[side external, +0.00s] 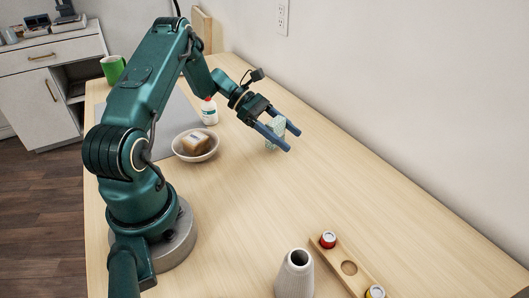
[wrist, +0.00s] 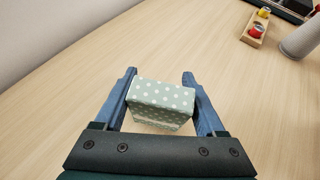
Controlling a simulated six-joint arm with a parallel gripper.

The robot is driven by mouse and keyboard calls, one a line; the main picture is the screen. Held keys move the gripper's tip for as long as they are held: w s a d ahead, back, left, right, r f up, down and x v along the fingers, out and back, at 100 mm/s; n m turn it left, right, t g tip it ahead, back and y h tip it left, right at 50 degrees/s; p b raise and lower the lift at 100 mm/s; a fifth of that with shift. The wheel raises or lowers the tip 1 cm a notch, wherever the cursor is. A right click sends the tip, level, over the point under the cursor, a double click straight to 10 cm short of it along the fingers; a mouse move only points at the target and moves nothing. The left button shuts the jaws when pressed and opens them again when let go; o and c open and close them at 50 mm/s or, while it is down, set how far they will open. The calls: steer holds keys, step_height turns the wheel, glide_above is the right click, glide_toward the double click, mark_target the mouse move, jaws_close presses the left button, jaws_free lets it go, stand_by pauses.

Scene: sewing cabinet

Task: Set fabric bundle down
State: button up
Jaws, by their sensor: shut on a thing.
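The fabric bundle (wrist: 160,101) is a pale green block with white polka dots. My gripper (wrist: 160,82) is shut on it, with one blue finger at each side in the wrist view. In the side external view the bundle (side external: 274,130) shows between the fingers of my gripper (side external: 277,139), over the right part of the table near the wall. It is partly hidden there by the near finger. I cannot tell whether its underside touches the table (side external: 330,190).
A white bowl (side external: 214,147) with a tan block (side external: 195,144) stands left of my gripper. A white bottle (side external: 209,111) stands behind it. A ribbed vase (side external: 295,275) and a wooden spool rack (side external: 337,267) are at the front. The table between is clear.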

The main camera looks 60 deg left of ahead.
steer(key=shift+f, duration=0.6)
steer(key=shift+f, duration=0.15)
steer(key=o, duration=1.3)
steer(key=shift+r, duration=0.25)
steer(key=v, duration=0.7)
steer(key=shift+s+a, duration=0.15)
steer(key=shift+a, duration=0.05)
